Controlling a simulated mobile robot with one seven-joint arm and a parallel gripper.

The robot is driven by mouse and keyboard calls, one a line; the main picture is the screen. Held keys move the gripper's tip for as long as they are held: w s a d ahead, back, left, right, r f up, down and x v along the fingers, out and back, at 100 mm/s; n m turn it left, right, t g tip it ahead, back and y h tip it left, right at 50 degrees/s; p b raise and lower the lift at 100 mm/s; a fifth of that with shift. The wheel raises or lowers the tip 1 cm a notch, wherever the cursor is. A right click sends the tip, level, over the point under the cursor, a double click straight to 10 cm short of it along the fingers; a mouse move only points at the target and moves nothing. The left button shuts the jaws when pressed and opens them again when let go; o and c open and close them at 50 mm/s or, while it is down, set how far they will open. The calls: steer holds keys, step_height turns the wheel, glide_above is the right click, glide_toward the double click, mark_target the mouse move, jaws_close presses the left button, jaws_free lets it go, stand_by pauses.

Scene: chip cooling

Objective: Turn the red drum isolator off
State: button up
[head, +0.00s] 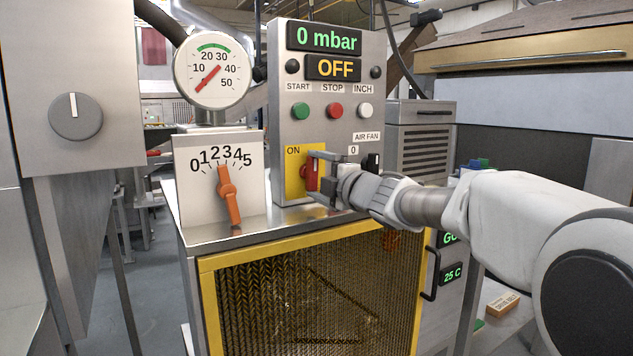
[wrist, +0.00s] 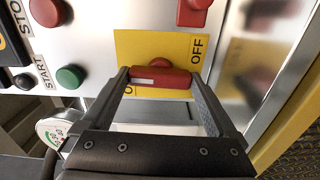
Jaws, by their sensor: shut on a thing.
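The red drum isolator handle (head: 311,172) sits on a yellow plate (head: 292,180) low on the grey control panel. Its bar stands upright on the panel; in the wrist view the handle (wrist: 160,78) lies sideways, with a white mark near its left end. ON is printed at the plate's upper left. OFF shows only in the wrist view, by the plate's right edge, while ON is partly hidden there by a finger. My gripper (head: 321,178) is shut on the handle, one finger at each end of the bar. The fingers hide part of the plate.
Above are green START (head: 300,111), red STOP (head: 335,111) and white INCH (head: 365,110) buttons. Displays read 0 mbar and OFF. The black AIR FAN switch (head: 373,162) is just right of my gripper. An orange dial pointer (head: 228,192) stands left, above a yellow-framed mesh guard (head: 208,290).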

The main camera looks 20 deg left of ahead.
steer(key=shift+n, duration=0.4)
steer(key=o, duration=1)
steer(key=p+v, duration=0.1)
steer(key=v, duration=1.6)
steer(key=shift+s, duration=0.2)
steer(key=shift+d, duration=0.1)
